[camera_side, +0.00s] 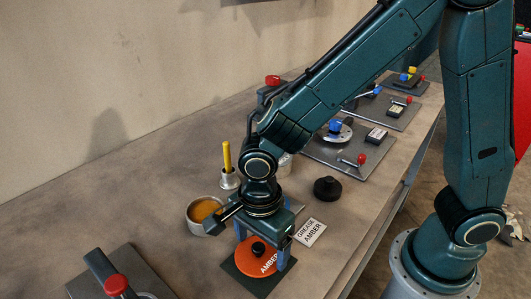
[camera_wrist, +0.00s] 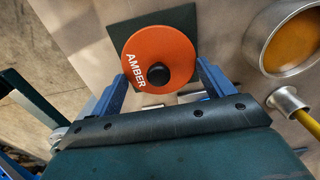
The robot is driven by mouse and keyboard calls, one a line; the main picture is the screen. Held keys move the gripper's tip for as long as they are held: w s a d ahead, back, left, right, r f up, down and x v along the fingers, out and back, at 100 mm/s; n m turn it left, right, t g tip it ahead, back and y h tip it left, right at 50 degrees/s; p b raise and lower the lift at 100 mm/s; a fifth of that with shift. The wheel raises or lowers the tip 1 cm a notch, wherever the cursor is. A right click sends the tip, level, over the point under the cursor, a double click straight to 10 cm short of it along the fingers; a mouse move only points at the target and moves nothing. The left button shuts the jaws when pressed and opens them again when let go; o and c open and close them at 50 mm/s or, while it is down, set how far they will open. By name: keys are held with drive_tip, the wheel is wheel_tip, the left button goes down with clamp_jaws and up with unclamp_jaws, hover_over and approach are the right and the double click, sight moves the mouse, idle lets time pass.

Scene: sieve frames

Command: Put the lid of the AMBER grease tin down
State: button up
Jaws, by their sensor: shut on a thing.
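The orange lid (camera_side: 251,257), marked AMBER and with a black knob, is between the blue fingers of my gripper (camera_side: 262,248). In the wrist view the fingers of my gripper (camera_wrist: 163,80) are shut on opposite sides of the lid (camera_wrist: 160,42). The lid is level, over a dark square pad (camera_side: 236,271); the pad also shows in the wrist view (camera_wrist: 122,33). I cannot tell whether the lid touches the pad. The open grease tin (camera_side: 192,217), with amber grease inside, stands left of my gripper; it also shows in the wrist view (camera_wrist: 255,45).
A yellow-handled brush (camera_side: 227,157) stands in a metal holder beside the tin. A GREASE AMBER card (camera_side: 309,232) lies right of the pad. A black knob (camera_side: 327,189) and plates with red levers (camera_side: 361,159) are farther back. A red-knobbed fixture (camera_side: 116,285) is front left.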

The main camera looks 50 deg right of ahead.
sight(261, 244)
drive_tip(key=shift+f, duration=1)
drive_tip(key=shift+f, duration=0.2)
drive_tip(key=o, duration=0.9)
drive_tip(key=shift+r, duration=0.1)
wheel_tip(261, 244, up, 12)
drive_tip(key=shift+r, duration=0.1)
